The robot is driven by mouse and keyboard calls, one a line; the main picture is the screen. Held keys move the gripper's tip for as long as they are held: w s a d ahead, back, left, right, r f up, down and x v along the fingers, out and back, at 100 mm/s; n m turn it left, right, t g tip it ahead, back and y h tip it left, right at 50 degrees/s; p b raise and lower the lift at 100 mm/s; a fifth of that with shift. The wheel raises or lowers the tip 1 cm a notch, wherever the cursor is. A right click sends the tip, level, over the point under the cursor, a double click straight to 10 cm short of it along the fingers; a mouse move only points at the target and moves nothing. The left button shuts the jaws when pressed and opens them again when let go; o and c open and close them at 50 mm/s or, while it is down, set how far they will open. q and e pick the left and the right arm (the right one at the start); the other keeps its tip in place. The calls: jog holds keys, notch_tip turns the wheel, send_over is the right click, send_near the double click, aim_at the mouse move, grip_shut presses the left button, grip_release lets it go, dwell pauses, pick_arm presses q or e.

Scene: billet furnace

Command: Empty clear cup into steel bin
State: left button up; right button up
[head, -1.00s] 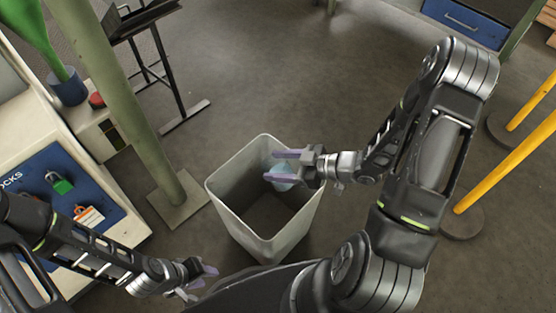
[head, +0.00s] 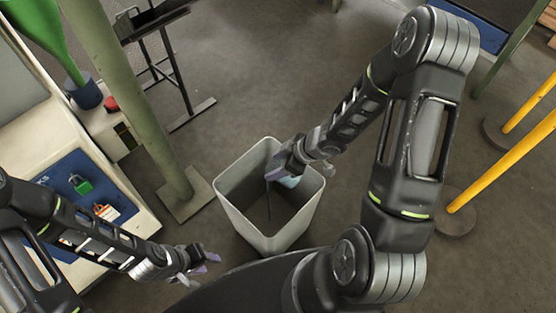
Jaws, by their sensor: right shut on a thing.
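The steel bin (head: 236,213) stands open on the floor in the middle of the head view, light grey, with a dark inside. My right gripper (head: 277,172) is over the bin's mouth near its far right rim. It is shut on the clear cup (head: 289,182), of which only a pale bluish part shows below the fingers. The rest of the cup is hidden by the gripper, and its tilt and contents are hard to tell. A thin dark streak shows under the gripper inside the bin. My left gripper (head: 207,263) is low at the left, apart from the bin, its fingers apart and empty.
A green post (head: 130,100) on a square foot stands left of the bin. A bench with a blue lock panel (head: 75,190) is at the left. Yellow posts (head: 505,165) stand at the right. Floor behind the bin is clear.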

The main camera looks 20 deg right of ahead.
jog(key=shift+w+a+r+g+h+p, duration=0.3)
jog(key=shift+g+h+p, duration=0.45)
jog(key=shift+p, duration=1.4)
jog(key=shift+w+a+r+g+h+p, duration=0.25)
jog(key=shift+g+h+p, duration=0.45)
jog(key=shift+p, duration=1.45)
jog(key=shift+w+a+g+h+p, duration=0.2)
jog(key=shift+g+h+p, duration=0.45)
jog(key=shift+p, duration=0.5)
jog(key=shift+a+g+h, duration=0.1)
jog(key=shift+g+h, duration=0.2)
jog(key=shift+h, duration=0.2)
jog(key=shift+w+f, duration=0.1)
jog(key=shift+w+a+g+h+b, duration=0.15)
jog(key=shift+a+g+h+b, duration=0.05)
jog(key=shift+g+h+b, duration=0.25)
jog(key=shift+g+h, duration=0.25)
